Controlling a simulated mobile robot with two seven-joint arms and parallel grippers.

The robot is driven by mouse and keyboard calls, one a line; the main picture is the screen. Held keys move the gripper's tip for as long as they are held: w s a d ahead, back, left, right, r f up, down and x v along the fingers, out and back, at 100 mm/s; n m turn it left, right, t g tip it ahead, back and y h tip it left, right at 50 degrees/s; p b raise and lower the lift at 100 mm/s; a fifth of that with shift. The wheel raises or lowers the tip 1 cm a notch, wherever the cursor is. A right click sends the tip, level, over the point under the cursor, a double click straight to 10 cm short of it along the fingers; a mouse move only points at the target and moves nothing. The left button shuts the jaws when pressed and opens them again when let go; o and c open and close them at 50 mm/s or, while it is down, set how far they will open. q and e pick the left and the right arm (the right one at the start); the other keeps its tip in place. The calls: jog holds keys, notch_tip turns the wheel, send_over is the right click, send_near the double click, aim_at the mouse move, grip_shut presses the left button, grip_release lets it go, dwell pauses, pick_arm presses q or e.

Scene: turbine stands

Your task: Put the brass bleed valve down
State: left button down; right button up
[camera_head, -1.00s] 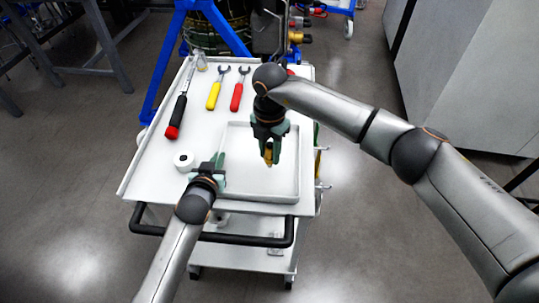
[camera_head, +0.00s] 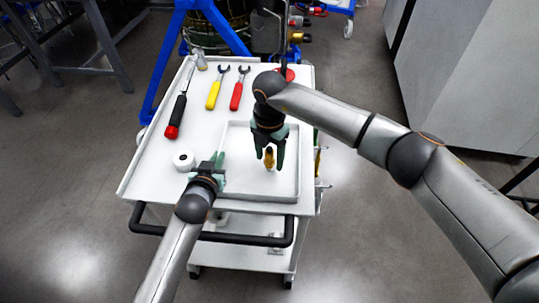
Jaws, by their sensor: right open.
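The brass bleed valve (camera_head: 270,158) is a small brass-coloured piece in the white tray (camera_head: 297,176) on the cart's right side. My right gripper (camera_head: 269,164) is just above it, with its fingers apart on either side of the valve. Its fingers look open, with a gap to the valve. The valve's upper part is partly hidden by the gripper. My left gripper (camera_head: 217,168) is low at the tray's left edge, close to the white tape roll (camera_head: 183,160). I cannot tell how far apart its fingers are.
The cart top (camera_head: 150,180) carries a black-and-red tool (camera_head: 175,115), a yellow wrench (camera_head: 215,90) and a red wrench (camera_head: 239,92) at the back left. A red round thing (camera_head: 285,73) lies behind my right arm. The blue stand (camera_head: 163,75) is behind the cart.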

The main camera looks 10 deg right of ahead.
notch_tip(320, 180, up, 12)
jog(key=shift+r, duration=0.15)
dwell(0.3)
pick_arm(q)
jog(key=c, duration=1)
grip_release()
jog(key=shift+o, duration=0.2)
